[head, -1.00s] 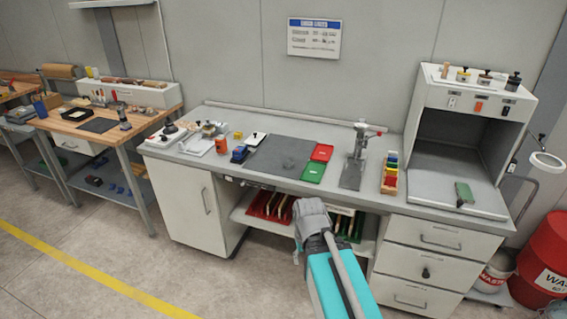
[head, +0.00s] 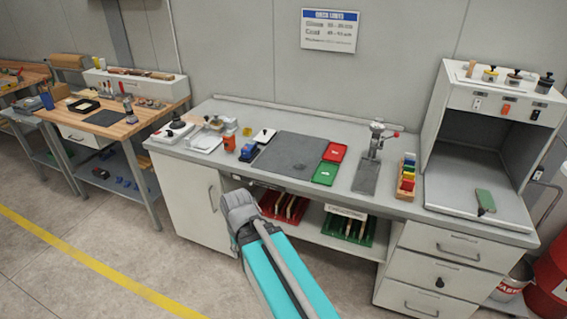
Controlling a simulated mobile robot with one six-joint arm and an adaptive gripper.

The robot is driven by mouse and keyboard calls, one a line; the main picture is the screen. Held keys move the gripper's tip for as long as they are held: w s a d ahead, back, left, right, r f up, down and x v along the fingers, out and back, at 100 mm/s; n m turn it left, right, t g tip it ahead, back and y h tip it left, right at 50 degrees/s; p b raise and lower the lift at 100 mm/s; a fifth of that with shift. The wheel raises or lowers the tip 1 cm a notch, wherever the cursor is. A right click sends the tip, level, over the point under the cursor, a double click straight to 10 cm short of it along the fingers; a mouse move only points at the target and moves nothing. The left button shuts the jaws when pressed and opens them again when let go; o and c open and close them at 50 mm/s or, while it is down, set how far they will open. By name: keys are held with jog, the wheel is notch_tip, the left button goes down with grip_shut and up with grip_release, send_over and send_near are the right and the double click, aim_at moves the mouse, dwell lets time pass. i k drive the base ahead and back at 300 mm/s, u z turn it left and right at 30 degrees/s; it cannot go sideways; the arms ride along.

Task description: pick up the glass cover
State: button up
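I cannot make out a glass cover for sure in the head view; clear glass would be hard to tell at this size. Small items stand at the left end of the grey bench top (head: 330,120), among them a white device (head: 206,139) with a round part on top and a black-knobbed white piece (head: 173,132). My arm's teal link and grey joint show at the lower middle, in front of the bench. No gripper fingers show, so I cannot see what my gripper holds.
A grey mat (head: 290,153), a red tray (head: 335,151), a green tray (head: 325,173), an upright metal stand (head: 374,145) and a colourful rack (head: 406,178) occupy the bench. A white hood (head: 490,100) stands at right, a wooden workbench (head: 118,124) at left. Floor at lower left is clear.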

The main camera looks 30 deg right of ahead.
aim_at(299, 165)
jog(key=i, duration=0.85)
jog(key=z, duration=0.5)
